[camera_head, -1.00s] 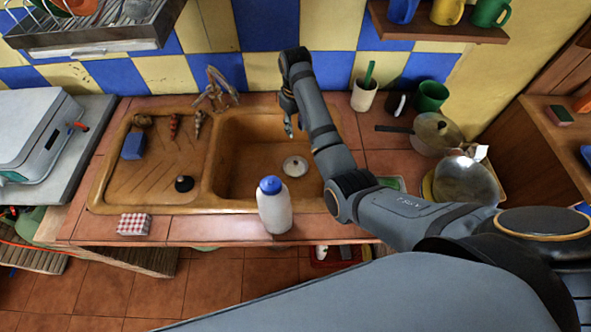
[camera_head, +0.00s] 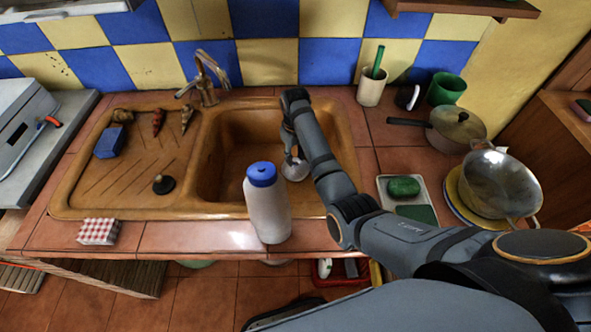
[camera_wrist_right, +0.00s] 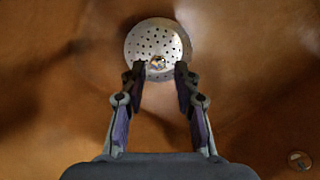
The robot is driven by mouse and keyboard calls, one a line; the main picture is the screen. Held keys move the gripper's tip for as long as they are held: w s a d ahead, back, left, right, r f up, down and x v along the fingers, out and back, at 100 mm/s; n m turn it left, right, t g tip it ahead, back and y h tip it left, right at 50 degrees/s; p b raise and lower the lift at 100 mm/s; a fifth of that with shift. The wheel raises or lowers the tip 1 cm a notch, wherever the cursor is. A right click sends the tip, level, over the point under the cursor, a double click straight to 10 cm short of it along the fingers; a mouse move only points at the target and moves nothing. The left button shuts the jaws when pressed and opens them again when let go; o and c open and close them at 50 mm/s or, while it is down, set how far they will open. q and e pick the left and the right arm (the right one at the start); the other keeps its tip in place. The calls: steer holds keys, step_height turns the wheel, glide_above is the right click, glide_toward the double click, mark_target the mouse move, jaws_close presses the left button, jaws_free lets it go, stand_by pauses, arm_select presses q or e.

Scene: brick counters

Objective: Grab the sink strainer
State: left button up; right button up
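The sink strainer (camera_head: 295,171) is a round, pale metal disc with small holes and a central knob. It lies in the basin of the brown sink (camera_head: 228,165). My right gripper (camera_head: 291,158) reaches down into the basin over it and hides part of it. In the right wrist view, the strainer (camera_wrist_right: 157,40) is just beyond the fingertips. The right gripper (camera_wrist_right: 160,70) is open there, with its tips on either side of the knob (camera_wrist_right: 157,62). I cannot tell whether they touch it. My left gripper is not in view.
A white bottle with a blue cap (camera_head: 267,205) stands at the front edge near my right arm. A faucet (camera_head: 208,80) rises behind the sink. A black stopper (camera_head: 163,184) and blue sponge (camera_head: 109,143) lie on the drainboard. Pans (camera_head: 498,185) stand at right.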

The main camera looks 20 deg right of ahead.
mark_target(296, 164)
steer(key=shift+d+f, duration=0.15)
steer(key=shift+f, duration=2.55)
jaws_close()
